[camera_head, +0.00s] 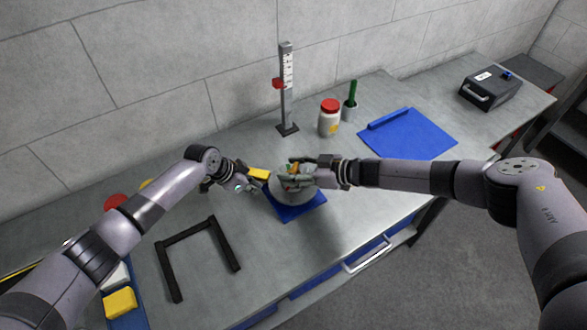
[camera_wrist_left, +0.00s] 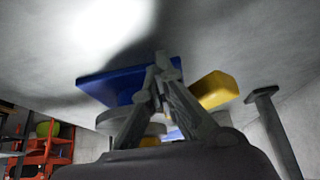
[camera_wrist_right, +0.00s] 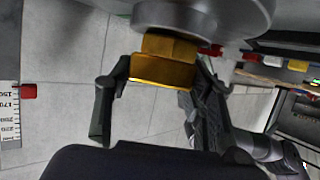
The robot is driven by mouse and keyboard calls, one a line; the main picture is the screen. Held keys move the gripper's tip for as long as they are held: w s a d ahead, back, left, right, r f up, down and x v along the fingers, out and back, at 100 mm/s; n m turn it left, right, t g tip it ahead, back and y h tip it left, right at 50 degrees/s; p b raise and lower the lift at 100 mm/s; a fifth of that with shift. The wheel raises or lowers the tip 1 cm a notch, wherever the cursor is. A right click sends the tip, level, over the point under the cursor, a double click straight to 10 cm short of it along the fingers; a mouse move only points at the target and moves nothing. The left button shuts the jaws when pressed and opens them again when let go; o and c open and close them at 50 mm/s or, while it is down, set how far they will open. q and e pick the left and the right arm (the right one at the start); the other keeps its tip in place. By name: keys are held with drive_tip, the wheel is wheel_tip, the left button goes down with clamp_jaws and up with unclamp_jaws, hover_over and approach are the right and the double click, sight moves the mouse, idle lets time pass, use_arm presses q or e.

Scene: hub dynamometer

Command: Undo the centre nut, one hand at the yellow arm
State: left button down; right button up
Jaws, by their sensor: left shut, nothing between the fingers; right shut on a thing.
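The hub dynamometer is a grey round body on a blue base (camera_head: 298,212), with the yellow arm (camera_head: 259,174) sticking out at its left. The yellow arm also shows in the left wrist view (camera_wrist_left: 216,90). My left gripper (camera_head: 254,187) is shut and empty, close beside the yellow arm; in the left wrist view its fingertips (camera_wrist_left: 163,62) meet, apart from the yellow block. My right gripper (camera_head: 292,172) is over the hub, shut on the brass-coloured centre nut (camera_wrist_right: 165,62), which sits against the grey hub (camera_wrist_right: 205,14). In the head view the fingers partly hide the nut.
A dark U-shaped frame (camera_head: 168,241) lies at the front left. A scale post with a red slider (camera_head: 286,95), a red-lidded jar (camera_head: 328,120) and a green-handled tool in a cup (camera_head: 351,100) stand behind.

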drive_tip(key=shift+r+n+g, duration=0.1)
drive_tip(key=shift+n+g, duration=0.2)
drive_tip(key=shift+g, duration=0.1)
idle(0.8)
drive_tip(key=o, duration=1.2)
drive_tip(key=v, duration=1.2)
